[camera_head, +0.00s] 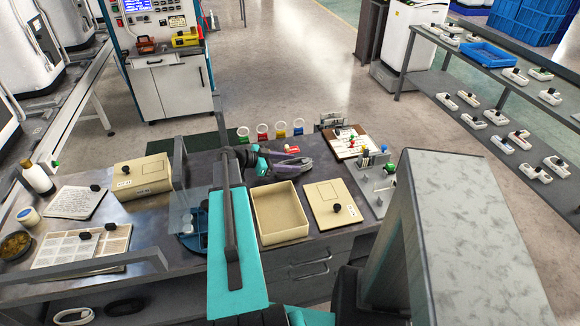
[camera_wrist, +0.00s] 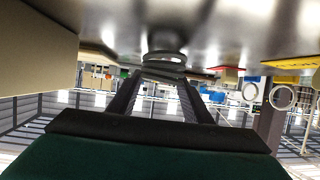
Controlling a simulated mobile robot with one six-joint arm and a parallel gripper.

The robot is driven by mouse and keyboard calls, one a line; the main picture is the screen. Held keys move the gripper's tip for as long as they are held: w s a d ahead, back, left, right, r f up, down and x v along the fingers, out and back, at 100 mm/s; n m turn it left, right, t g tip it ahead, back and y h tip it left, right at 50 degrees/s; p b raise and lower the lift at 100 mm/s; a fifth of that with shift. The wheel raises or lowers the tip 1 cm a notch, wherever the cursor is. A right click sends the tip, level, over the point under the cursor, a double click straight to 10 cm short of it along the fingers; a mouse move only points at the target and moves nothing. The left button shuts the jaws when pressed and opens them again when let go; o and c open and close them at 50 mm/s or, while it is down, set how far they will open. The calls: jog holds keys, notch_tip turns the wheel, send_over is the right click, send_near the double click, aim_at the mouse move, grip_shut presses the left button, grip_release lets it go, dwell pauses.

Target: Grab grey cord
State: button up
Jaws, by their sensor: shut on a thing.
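The grey cord (camera_head: 292,170) lies as a loose coil on the dark workbench (camera_head: 222,148), behind the open beige box. My gripper (camera_head: 300,158) reaches in low from the left, its dark fingers at the coil. In the wrist view, which is upside down, the cord (camera_wrist: 165,60) shows as stacked loops between the tips of my gripper (camera_wrist: 163,75). The fingers are shut on the cord. The exact contact is partly hidden by the fingers and the cord's own loops.
The open beige box (camera_head: 281,213) and a beige lid (camera_head: 335,205) stand in front of the cord. Ring-shaped tags (camera_head: 262,130) stand along the back edge. A wooden board (camera_head: 345,143) with small parts lies to the right. A clear upright panel (camera_head: 182,200) stands left of my arm.

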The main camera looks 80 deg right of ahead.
aim_at(290, 164)
notch_tip(290, 164, up, 17)
jog(key=b, duration=0.3)
dwell(0.6)
